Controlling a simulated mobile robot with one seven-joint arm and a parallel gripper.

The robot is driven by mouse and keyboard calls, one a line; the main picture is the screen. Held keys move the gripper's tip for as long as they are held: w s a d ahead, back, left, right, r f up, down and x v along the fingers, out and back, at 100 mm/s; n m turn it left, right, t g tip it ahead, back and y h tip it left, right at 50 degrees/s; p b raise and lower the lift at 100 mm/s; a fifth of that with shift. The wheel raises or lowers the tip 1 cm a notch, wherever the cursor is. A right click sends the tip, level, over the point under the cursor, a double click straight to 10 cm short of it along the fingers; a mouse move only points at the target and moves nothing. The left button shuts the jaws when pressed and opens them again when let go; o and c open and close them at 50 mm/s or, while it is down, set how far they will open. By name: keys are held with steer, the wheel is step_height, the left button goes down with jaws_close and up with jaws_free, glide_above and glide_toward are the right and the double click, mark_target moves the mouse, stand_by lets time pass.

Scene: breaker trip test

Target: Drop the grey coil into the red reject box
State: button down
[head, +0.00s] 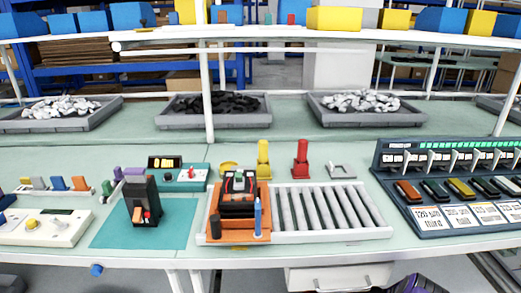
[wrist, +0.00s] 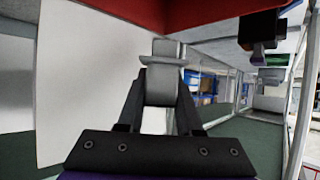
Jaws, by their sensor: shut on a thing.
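In the wrist view my gripper (wrist: 160,100) is shut on a grey spool-shaped piece with a flange, the grey coil (wrist: 167,72). The coil sticks out past the two dark fingers, and its lower part is between them. A red surface (wrist: 190,14) spans the top of the wrist view, beyond the coil and apart from it in the picture. I cannot tell whether it is the red reject box.
A white panel (wrist: 90,80) stands left of the coil in the wrist view. In the head view the bench holds an orange fixture (head: 214,231), a roller track (head: 330,210), a breaker rack (head: 450,195) and grey trays (head: 215,118) of parts. A white drawer (head: 340,277) hangs below.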

steer(key=c, duration=0.5)
jaws_free()
steer(key=p+v, duration=0.3)
steer(key=v, duration=1.4)
steer(key=shift+r+p, duration=0.15)
steer(key=shift+p, duration=0.25)
steer(key=shift+s+d, duration=0.1)
steer(key=shift+s, duration=0.05)
